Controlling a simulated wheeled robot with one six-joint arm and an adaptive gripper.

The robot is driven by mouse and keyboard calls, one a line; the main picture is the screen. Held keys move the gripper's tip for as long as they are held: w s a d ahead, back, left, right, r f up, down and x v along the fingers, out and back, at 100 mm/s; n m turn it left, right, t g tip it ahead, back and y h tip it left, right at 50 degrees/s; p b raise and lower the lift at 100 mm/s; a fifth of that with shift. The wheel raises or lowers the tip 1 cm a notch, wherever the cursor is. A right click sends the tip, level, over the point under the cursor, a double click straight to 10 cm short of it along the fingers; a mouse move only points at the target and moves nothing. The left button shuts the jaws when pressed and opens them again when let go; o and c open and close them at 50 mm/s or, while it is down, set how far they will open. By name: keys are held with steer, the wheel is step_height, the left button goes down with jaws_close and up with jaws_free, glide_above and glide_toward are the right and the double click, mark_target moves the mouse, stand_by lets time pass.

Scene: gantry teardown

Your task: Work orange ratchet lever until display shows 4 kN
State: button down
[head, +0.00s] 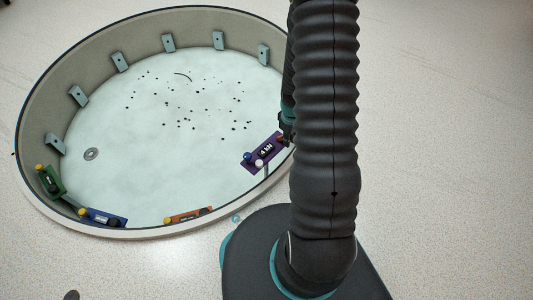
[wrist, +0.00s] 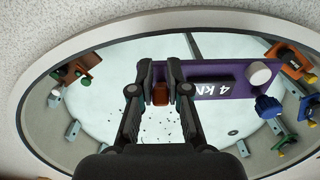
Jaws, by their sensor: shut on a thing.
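The purple unit (head: 247,166) stands at the near right rim of the round basin, with a blue knob and a white knob. Its display (head: 266,150) reads 4 kN; the same display (wrist: 211,90) is upside down in the wrist view. The orange-brown ratchet lever (wrist: 161,99) is at one end of the purple unit (wrist: 235,71). My gripper (wrist: 161,88) is shut on the lever, one finger on each side. In the head view my arm hides most of the gripper.
The round basin (head: 45,100) has a raised wall with several grey brackets and dark specks on its pale floor. A green unit (head: 50,182), a blue unit (head: 104,219) and an orange unit (head: 188,215) sit along the near rim. A grey ring (head: 91,154) lies at left.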

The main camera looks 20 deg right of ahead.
steer(key=shift+w+r, duration=0.15)
steer(key=shift+w+a+r+p, duration=0.2)
steer(key=shift+w+r+p, duration=0.15)
steer(key=shift+w, duration=0.2)
steer(key=shift+w+r, duration=0.15)
steer(key=shift+w+a+r, duration=0.2)
steer(key=shift+w+a, duration=0.05)
steer(key=shift+w, duration=0.2)
steer(key=c, duration=0.7)
jaws_free()
steer(key=shift+s, duration=0.1)
steer(key=shift+f, duration=0.1)
step_height(320, 180, up, 8)
steer(key=p, duration=0.5)
steer(key=shift+p, duration=0.3)
